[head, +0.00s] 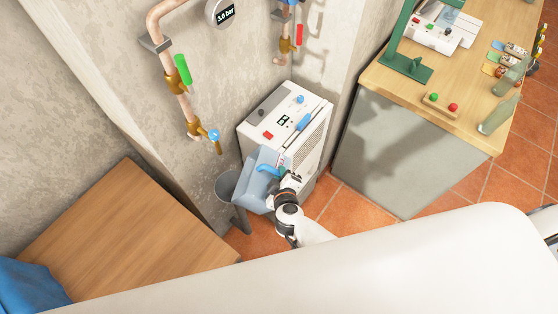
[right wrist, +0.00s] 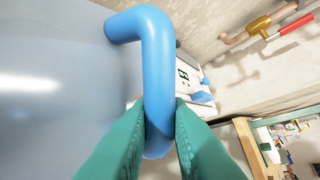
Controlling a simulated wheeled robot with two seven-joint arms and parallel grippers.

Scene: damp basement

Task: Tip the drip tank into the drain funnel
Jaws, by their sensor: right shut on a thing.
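The drip tank (head: 254,188) is a pale blue-grey box with a bright blue handle (head: 266,168). It is in front of the white dehumidifier and looks tilted, its left edge close to the funnel's rim. My right gripper (right wrist: 160,125) is shut on the blue handle, with a teal finger on each side of it. In the head view the right gripper (head: 284,177) is at the tank's right side. The grey drain funnel (head: 227,186) stands just left of the tank, partly hidden by it. I cannot see water. My left gripper is not in view.
The white dehumidifier (head: 313,112) stands against the wall behind the tank. A wooden surface (head: 125,225) lies to the left. A workbench (head: 462,108) with tools stands right; tiled floor (head: 345,213) shows between.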

